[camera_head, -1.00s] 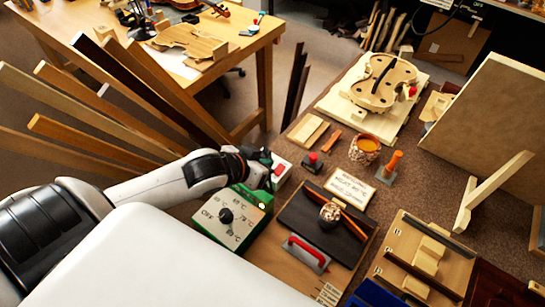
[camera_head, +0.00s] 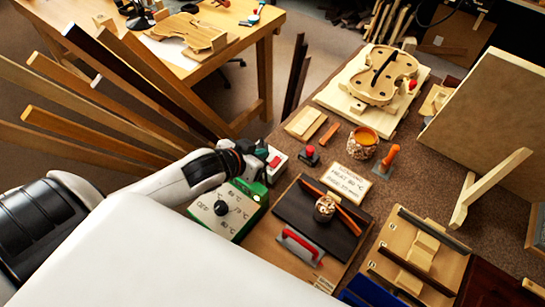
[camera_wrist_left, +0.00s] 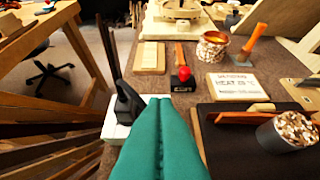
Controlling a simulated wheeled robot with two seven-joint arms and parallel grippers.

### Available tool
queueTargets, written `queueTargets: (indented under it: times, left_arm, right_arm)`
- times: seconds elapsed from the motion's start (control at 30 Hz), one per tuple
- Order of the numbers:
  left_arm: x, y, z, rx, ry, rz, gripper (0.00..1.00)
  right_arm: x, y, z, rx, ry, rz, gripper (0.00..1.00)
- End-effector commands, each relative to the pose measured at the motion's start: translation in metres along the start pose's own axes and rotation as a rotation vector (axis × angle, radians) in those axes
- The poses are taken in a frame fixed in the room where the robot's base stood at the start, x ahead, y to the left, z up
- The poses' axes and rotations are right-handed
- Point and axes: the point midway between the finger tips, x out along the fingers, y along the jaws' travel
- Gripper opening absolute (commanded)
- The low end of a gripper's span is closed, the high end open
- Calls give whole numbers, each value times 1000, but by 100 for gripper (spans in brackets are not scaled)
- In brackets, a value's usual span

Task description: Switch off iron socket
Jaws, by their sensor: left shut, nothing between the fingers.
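The iron socket is a white box with a red switch (camera_head: 275,161), just beyond the green dial box at the left of the bench. In the wrist view, its white body (camera_wrist_left: 115,129) is mostly hidden behind my fingers and a black plug-like part (camera_wrist_left: 127,103). My left gripper (camera_head: 261,152) is beside the socket's left side in the head view. In the wrist view its teal fingers (camera_wrist_left: 161,100) are shut together and empty. They cover the red switch there, so I cannot tell whether they touch it or its position. My right gripper is not in view.
A green dial box (camera_head: 226,208) stands nearer me. A red-button block (camera_head: 310,156), a heat sign (camera_head: 347,183) and a glue pot (camera_head: 363,142) stand to the right. A dark board (camera_head: 295,218) carries a cup (camera_head: 325,208). Wood strips (camera_head: 90,110) fan out at left.

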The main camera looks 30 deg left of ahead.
Motion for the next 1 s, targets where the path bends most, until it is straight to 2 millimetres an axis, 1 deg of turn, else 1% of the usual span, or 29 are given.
queueTargets:
  times: [0.03, 0.1, 0.27, 0.3, 0.4, 0.5, 0.63, 1.0]
  left_arm:
    - [12, 0, 2, -2, -3, 0, 0]
    - [28, 0, 2, -2, -2, 1, 0]
    - [61, 0, 2, -1, -2, 0, 0]
    - [67, -1, -4, -1, 3, -1, 0]
    - [76, 0, -16, 0, 3, 0, 0]
    - [84, -1, -23, -1, 2, -1, 0]
    - [88, -1, -28, 0, 1, -1, 0]
    - [89, -1, -28, 0, 0, -1, 0]
  right_arm:
    - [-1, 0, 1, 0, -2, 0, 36]
    - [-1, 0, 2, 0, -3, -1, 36]
    - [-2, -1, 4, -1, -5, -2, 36]
    - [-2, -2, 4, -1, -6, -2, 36]
    - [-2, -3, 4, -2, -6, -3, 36]
    - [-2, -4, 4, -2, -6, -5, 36]
    - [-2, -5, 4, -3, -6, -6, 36]
    - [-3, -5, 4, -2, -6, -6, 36]
